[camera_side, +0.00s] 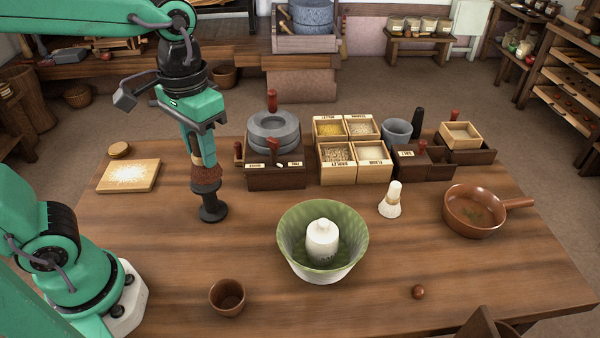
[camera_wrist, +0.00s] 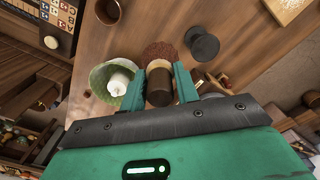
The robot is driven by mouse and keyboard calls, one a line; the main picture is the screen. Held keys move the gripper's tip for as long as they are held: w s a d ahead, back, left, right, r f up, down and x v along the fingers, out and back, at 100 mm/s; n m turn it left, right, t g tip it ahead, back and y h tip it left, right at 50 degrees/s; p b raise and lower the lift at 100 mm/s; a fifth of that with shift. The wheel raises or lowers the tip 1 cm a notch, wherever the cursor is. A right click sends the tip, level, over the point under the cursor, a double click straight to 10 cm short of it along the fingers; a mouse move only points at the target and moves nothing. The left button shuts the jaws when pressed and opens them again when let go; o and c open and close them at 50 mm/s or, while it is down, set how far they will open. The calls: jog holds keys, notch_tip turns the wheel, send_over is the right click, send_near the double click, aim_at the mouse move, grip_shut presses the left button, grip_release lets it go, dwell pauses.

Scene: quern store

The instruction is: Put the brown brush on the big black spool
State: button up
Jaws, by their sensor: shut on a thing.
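My gripper (camera_side: 200,140) is shut on the brown brush (camera_side: 206,172), holding it with its reddish-brown bristles pointing down. In the wrist view the brush (camera_wrist: 160,52) sits between my two fingers (camera_wrist: 159,86). The black spool (camera_side: 212,211) stands upright on the table just below the bristles in the side view. In the wrist view the spool (camera_wrist: 203,45) shows to the right of the bristles, with a small gap between them in the picture. I cannot tell from the side view whether brush and spool touch.
A green bowl (camera_side: 290,235) with a white bottle (camera_side: 322,240) stands right of the spool. A quern (camera_side: 273,130) and grain boxes (camera_side: 337,175) are behind. A board (camera_side: 110,184) lies left, a brown cup (camera_side: 228,297) in front. A pan (camera_side: 474,225) stands far right.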

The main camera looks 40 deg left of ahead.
jog(key=shift+w+a+f, duration=0.8)
jog(key=shift+a+f, duration=0.9)
jog(key=shift+f, duration=0.1)
jog(key=shift+w+a+f, duration=0.75)
jog(key=shift+a+f, duration=0.95)
jog(key=shift+f, duration=0.05)
jog(key=shift+w+a+f, duration=0.8)
jog(key=shift+a+f, duration=0.9)
jog(key=shift+f, duration=0.1)
jog(key=shift+f, duration=0.2)
jog(key=o, duration=0.9)
jog(key=shift+o, duration=0.2)
jog(key=shift+r, duration=0.15)
notch_tip(320, 180, up, 12)
